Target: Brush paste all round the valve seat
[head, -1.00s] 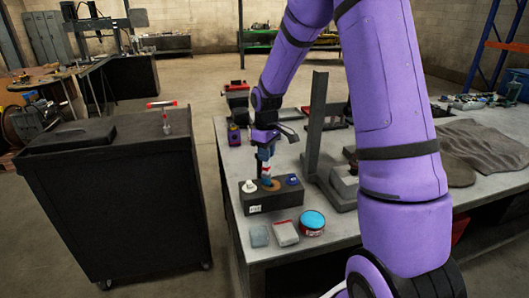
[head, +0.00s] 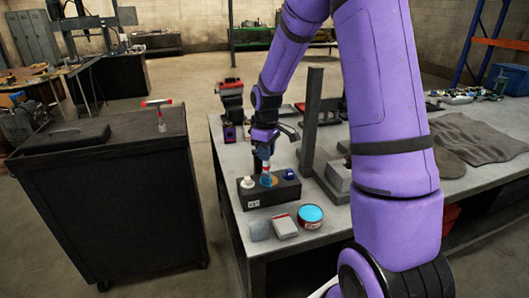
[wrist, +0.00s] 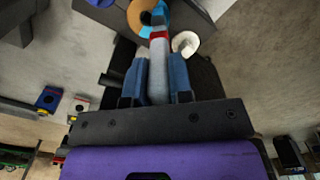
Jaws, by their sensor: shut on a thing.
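My gripper (wrist: 160,82) is shut on a brush (wrist: 159,62) with a pale handle and a red band; in the head view my gripper (head: 265,152) points down over the dark block (head: 272,196). The valve seat is a tan ring (wrist: 137,17) in the block's top, also visible in the head view (head: 272,180). Part of the ring looks blue in the wrist view, the rest bare tan. The dark brush tip is at the ring; contact is unclear. An open tin of blue paste (head: 310,214) stands in front of the block.
A white piece (head: 248,183) and a blue piece (head: 289,174) sit on the block either side of the ring. A dark upright post (head: 312,115) stands close behind to the right. A white-and-red box (head: 284,227) lies beside the tin.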

